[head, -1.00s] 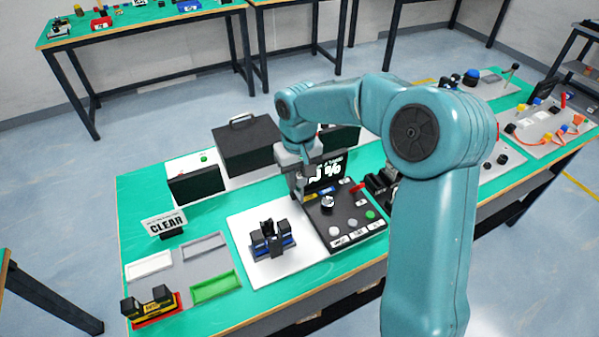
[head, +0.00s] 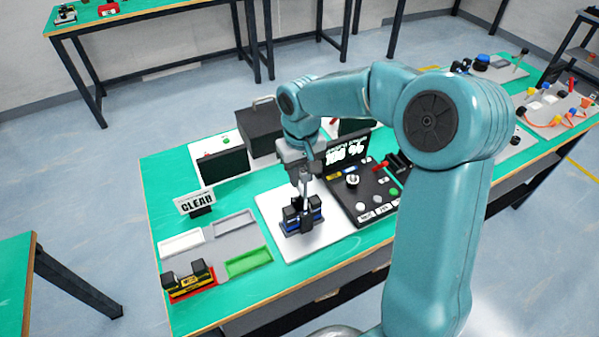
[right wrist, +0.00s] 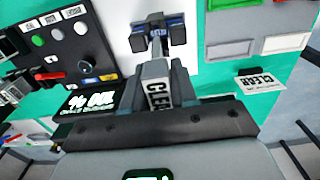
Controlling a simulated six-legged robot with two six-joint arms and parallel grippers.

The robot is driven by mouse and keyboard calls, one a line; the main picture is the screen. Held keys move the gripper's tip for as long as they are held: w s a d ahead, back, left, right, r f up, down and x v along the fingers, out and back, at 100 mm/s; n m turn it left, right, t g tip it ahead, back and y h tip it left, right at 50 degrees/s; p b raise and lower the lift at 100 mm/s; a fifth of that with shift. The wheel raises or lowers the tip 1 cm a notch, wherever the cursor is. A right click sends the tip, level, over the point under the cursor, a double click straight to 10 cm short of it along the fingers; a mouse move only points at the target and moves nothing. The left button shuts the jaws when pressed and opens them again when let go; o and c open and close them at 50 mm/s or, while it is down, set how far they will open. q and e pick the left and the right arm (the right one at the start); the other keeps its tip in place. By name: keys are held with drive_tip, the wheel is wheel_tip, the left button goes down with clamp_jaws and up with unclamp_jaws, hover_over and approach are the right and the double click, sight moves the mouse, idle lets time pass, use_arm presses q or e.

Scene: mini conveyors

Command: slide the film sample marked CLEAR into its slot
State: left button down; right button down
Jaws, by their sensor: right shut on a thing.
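My right gripper (head: 304,188) is shut on the film sample, a flat piece with CLEAR lettering (right wrist: 159,97) between the fingers in the right wrist view. The lettering is partly cut off. In the head view the gripper points down just above a black holder with blue sides (head: 301,222) on a white plate (head: 283,247). The holder is also ahead of the fingertips in the right wrist view (right wrist: 143,42). Its slot is hidden, and I cannot tell whether the sample touches it. A CLEAR sign (head: 195,203) stands at the left. My left gripper is not in view.
A black panel with knobs and buttons (head: 374,210) and a display (head: 347,152) stand right of the holder. White (head: 160,247), grey (head: 216,219) and green (head: 228,269) trays lie left. A yellow-black block (head: 187,284) sits at the front left. A dark screen (head: 224,167) is behind.

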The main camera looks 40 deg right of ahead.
sight(302, 186)
drive_tip(key=shift+d, duration=0.25)
drive_tip(key=shift+a+f+b, duration=0.1)
drive_tip(key=shift+f+b, duration=0.25)
wheel_tip(302, 186, down, 2)
drive_tip(key=shift+f+b, duration=0.15)
drive_tip(key=shift+b, duration=0.8)
drive_tip(key=shift+f+b, duration=0.65)
drive_tip(key=shift+f, duration=0.25)
drive_tip(key=shift+f, duration=0.1)
drive_tip(key=shift+f+b, duration=1.95)
drive_tip(key=shift+f, duration=0.3)
drive_tip(key=c, duration=0.8)
unclamp_jaws()
